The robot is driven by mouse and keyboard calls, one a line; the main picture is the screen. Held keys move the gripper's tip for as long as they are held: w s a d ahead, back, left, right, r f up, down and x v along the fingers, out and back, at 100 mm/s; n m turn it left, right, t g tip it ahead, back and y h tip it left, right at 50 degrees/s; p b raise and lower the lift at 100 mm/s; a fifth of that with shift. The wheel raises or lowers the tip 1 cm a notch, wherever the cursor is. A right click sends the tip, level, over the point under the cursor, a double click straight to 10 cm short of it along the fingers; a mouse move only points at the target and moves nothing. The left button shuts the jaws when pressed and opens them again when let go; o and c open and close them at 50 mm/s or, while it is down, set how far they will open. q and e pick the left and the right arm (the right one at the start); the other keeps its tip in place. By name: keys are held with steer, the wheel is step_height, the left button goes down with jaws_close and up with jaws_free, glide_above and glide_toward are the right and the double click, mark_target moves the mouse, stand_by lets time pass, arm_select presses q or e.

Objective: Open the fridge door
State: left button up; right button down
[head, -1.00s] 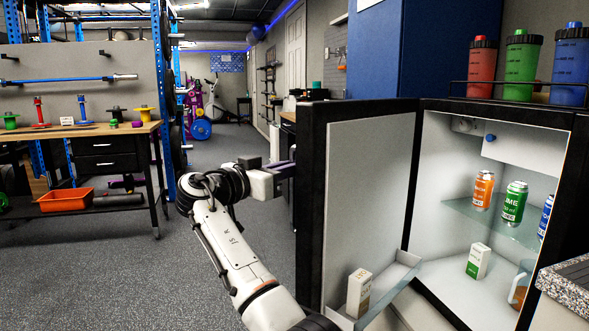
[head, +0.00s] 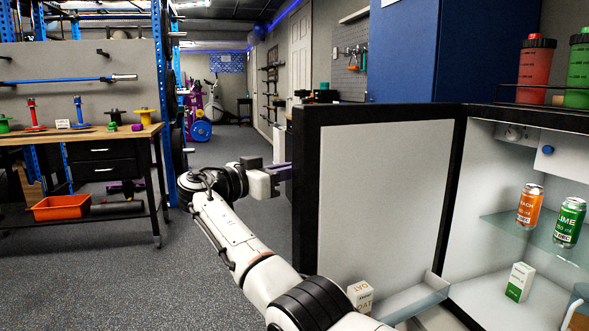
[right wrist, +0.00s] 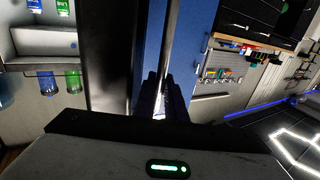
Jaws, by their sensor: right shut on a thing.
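The fridge door (head: 385,190) stands open, swung out to the left, with its pale inner panel facing me. The open fridge interior (head: 470,195) shows to the right of its dark hinge side. My right gripper (head: 281,173) is at the door's free edge in the head view, its fingertips partly hidden at the outer side. In the right wrist view, my right gripper (right wrist: 163,95) is shut on the door handle (right wrist: 172,40), a grey bar beside the dark door edge. My left gripper is not in view.
Inside the fridge are an orange can (head: 529,205), a green can (head: 569,222) and a small carton (head: 519,282). Another carton (head: 361,296) sits in the door shelf. Bottles, including a red one (head: 535,70), stand on top. A workbench (head: 85,135) is at left; grey floor between is clear.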

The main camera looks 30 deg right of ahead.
steer(key=shift+w+f, duration=0.1)
stand_by(0.3)
steer(key=c, duration=2.1)
jaws_free()
steer(key=shift+d, duration=0.1)
steer(key=a, duration=0.7)
steer(key=s+a+p, duration=0.1)
steer(key=a, duration=0.2)
steer(key=shift+a, duration=0.15)
